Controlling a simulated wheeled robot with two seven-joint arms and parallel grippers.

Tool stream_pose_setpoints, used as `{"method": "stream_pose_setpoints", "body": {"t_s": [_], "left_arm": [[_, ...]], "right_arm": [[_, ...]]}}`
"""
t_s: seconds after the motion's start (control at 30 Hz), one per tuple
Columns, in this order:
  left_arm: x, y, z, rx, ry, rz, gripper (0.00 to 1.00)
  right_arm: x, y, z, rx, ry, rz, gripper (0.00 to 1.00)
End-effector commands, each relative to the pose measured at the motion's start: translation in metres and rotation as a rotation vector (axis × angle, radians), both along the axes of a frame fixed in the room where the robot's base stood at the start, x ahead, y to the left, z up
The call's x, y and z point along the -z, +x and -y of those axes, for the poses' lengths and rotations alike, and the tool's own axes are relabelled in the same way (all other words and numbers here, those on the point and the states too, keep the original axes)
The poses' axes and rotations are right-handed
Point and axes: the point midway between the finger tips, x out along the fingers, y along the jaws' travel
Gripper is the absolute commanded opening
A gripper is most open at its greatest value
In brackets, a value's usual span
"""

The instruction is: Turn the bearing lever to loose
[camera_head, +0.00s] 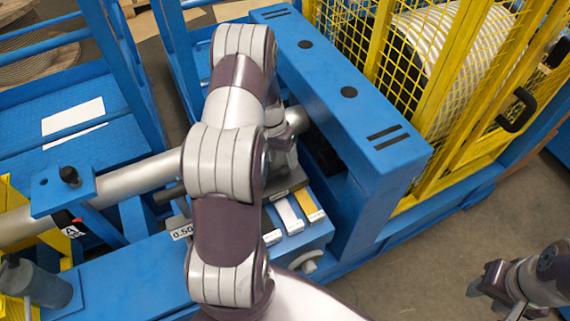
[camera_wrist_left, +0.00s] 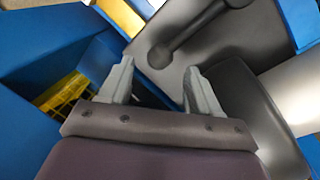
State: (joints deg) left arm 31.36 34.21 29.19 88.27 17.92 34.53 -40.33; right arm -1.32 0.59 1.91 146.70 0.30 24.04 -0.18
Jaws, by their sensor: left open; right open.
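In the left wrist view, a dark lever (camera_wrist_left: 190,34) with a rounded end lies across a grey plate (camera_wrist_left: 205,62), slanting up to the right. It looks like the bearing lever. My left gripper (camera_wrist_left: 158,76) is open, its fingertips just short of the lever's rounded end, with nothing seen between them. In the head view my left gripper (camera_head: 281,152) is mostly hidden behind my arm, near the end of the grey shaft (camera_head: 140,176). The lever is not clearly visible there. My right gripper (camera_head: 490,286) is open and empty at the lower right, away from the machine.
A blue beam (camera_head: 330,85) stands just right of my left gripper. A yellow mesh guard (camera_head: 420,75) covers a drum behind it. A blue block with white and yellow plates (camera_head: 300,240) is below the gripper. The floor (camera_head: 400,265) at the lower right is clear.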

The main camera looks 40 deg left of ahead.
Motion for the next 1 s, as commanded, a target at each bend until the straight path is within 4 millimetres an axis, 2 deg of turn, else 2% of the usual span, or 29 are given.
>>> {"method": "stream_pose_setpoints", "body": {"t_s": [0.1,0.2,0.53,0.57,0.73,0.77,1.0], "left_arm": [[0.023,0.0,0.005,0.0,0.0,-0.001,0.62],[0.036,0.001,0.007,0.001,0.001,0.0,0.62],[0.044,0.002,0.009,0.0,0.002,0.002,0.62],[0.044,0.002,0.009,0.0,0.002,0.002,0.59],[0.043,0.002,0.009,0.0,0.002,0.002,0.04],[0.043,0.002,0.009,0.0,0.002,0.002,0.0],[0.044,0.001,0.01,0.013,0.002,0.001,0.0]], "right_arm": [[-0.002,0.0,0.0,0.0,0.0,0.0,0.43],[-0.002,0.0,0.0,0.0,0.0,0.0,0.43],[-0.002,0.0,0.0,0.0,0.0,0.0,0.43],[-0.002,0.0,0.0,0.0,0.0,0.0,0.43],[-0.002,0.0,0.0,0.0,0.0,0.0,0.43],[-0.002,0.0,0.0,0.0,0.0,0.0,0.43],[-0.002,0.0,0.0,0.0,0.0,0.0,0.43]]}}
